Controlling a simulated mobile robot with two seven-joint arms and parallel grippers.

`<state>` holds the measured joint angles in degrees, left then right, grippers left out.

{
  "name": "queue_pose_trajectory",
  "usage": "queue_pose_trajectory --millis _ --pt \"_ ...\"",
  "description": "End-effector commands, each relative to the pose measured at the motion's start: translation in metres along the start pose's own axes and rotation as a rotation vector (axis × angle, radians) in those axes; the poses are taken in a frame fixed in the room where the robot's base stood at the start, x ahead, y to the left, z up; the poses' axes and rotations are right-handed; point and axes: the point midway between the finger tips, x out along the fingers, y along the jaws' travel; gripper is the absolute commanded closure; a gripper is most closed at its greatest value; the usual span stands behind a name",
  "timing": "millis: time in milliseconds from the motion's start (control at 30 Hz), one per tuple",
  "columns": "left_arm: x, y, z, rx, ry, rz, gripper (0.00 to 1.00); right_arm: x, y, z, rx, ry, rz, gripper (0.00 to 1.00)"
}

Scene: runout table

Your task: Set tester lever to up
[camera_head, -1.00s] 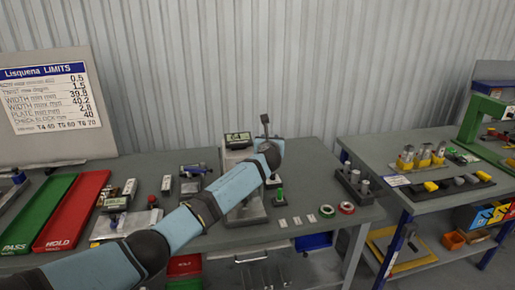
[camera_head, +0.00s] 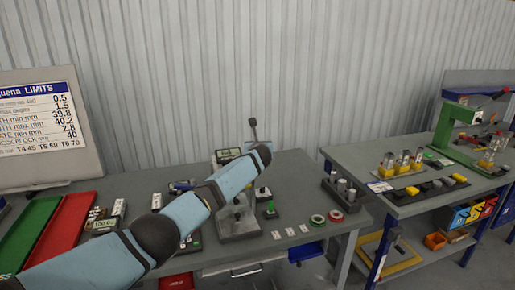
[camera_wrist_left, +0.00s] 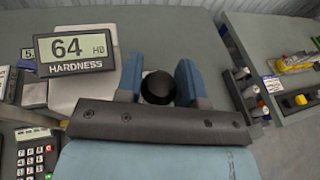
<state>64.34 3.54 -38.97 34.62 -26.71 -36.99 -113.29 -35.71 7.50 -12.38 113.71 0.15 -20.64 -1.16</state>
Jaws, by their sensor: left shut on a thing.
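The hardness tester (camera_head: 238,228) stands on the bench, largely hidden behind my left arm. Its display (camera_head: 228,155) shows at the arm's upper left and reads 64 in the left wrist view (camera_wrist_left: 75,46). A dark lever-like bar (camera_head: 254,128) rises above my arm's end, nearly upright with a slight tilt. In the left wrist view my left gripper (camera_wrist_left: 158,78) has a finger on each side of a round black knob (camera_wrist_left: 158,89) and is shut on it, beside the display. In the head view the fingers are hidden behind the arm. My right gripper is not in view.
Green (camera_head: 28,233) and red (camera_head: 65,232) trays lie at left, below a limits board (camera_head: 45,120). Tape rings (camera_head: 318,220) and a block with pegs (camera_head: 343,193) sit right of the tester. A second table (camera_head: 350,155) stands further right.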

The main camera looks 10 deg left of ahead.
Motion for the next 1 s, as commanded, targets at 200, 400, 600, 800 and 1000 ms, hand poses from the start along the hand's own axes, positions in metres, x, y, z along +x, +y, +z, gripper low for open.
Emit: queue_pose_trajectory --millis 200,400,600,800,1000 --pt "0.001 0.003 -0.006 0.001 0.008 0.006 0.56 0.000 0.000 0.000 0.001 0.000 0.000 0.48" --pt "0.001 0.002 -0.004 0.000 0.005 0.003 0.40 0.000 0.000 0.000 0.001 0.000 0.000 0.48" --pt "-0.001 0.001 -0.003 0.000 0.003 0.002 0.40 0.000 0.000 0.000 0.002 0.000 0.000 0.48" --pt "-0.015 0.001 -0.002 -0.002 0.002 0.001 0.40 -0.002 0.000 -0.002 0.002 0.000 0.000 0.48" --pt "-0.043 0.002 -0.003 -0.001 0.001 0.001 0.40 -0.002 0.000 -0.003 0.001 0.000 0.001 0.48"
